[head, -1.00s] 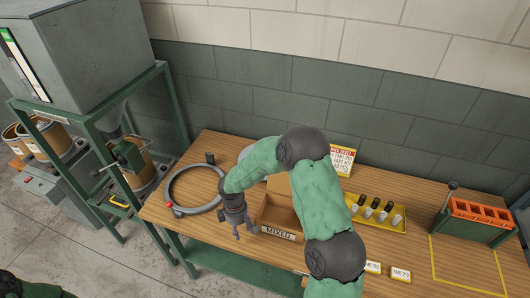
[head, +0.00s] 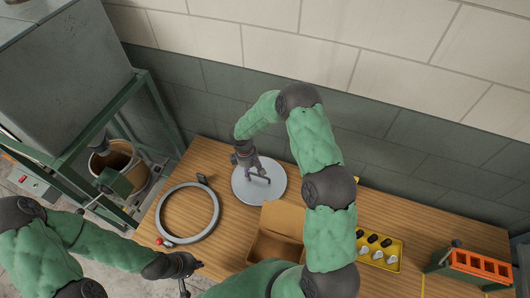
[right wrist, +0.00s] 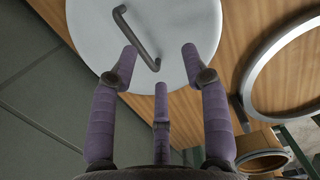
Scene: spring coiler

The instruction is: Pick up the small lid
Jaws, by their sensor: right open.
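The small lid (head: 245,193) is a round, pale grey disc lying on the wooden bench. In the right wrist view the lid (right wrist: 190,25) fills the upper middle, with a dark bar handle (right wrist: 142,42) across it. My right gripper (head: 258,174) is over the lid, with its fingers spread. In the right wrist view the open fingers of the right gripper (right wrist: 160,60) point toward the handle, with nothing between them. My left gripper (head: 186,284) is at the bench's front left; its fingers are too small to judge.
A grey ring with a red knob (head: 163,228) lies left of the lid. An open cardboard box (head: 283,217) stands right of it. A yellow tray (head: 390,262) of small parts and an orange rack (head: 480,265) are further right. A wall (head: 300,120) is behind the bench.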

